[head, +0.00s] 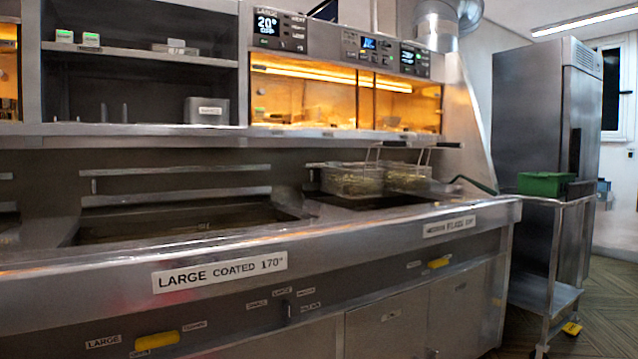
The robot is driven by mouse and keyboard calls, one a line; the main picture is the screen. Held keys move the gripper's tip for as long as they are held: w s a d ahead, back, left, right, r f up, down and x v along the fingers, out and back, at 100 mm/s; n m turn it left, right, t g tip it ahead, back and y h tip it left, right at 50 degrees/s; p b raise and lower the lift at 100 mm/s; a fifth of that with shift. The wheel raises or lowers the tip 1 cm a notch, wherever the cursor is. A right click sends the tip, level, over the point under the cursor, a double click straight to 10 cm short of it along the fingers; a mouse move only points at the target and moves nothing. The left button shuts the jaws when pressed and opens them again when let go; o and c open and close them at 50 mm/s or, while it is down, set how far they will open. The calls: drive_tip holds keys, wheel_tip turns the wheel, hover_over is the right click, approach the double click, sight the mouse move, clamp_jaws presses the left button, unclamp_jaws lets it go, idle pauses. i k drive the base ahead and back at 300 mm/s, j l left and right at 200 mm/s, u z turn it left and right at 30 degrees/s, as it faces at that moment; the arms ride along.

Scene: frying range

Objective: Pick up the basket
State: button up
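Two wire fry baskets sit side by side at the right fryer well in the head view. The left basket (352,181) and the right basket (408,178) both appear to hold pale yellowish contents. Thin wire handles rise from the baskets in front of the heated cabinet. A dark green handle (475,184) reaches right from beside the right basket; I cannot tell surely what it belongs to. My gripper is not in view.
The left fryer well (185,218) has no basket in it. A metal counter edge labelled "LARGE COATED 170" runs along the front. A trolley (552,245) with a green bin (545,184) stands right, before a steel fridge (535,110). Floor shows at lower right.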

sight(352, 181)
drive_tip(key=i+l+u, duration=0.25)
drive_tip(key=u, duration=0.15)
drive_tip(key=i+l+u, duration=0.2)
drive_tip(key=l+u, duration=0.25)
drive_tip(key=l, duration=0.15)
drive_tip(key=i+l+u, duration=0.15)
drive_tip(key=l, duration=0.45)
drive_tip(key=i+l+u, duration=0.1)
drive_tip(key=l, duration=0.5)
drive_tip(key=i+l+u, duration=0.15)
drive_tip(key=l, duration=0.45)
drive_tip(key=i+l+u, duration=0.1)
drive_tip(key=l, duration=0.55)
drive_tip(key=i+l+u, duration=0.15)
drive_tip(key=l, duration=0.5)
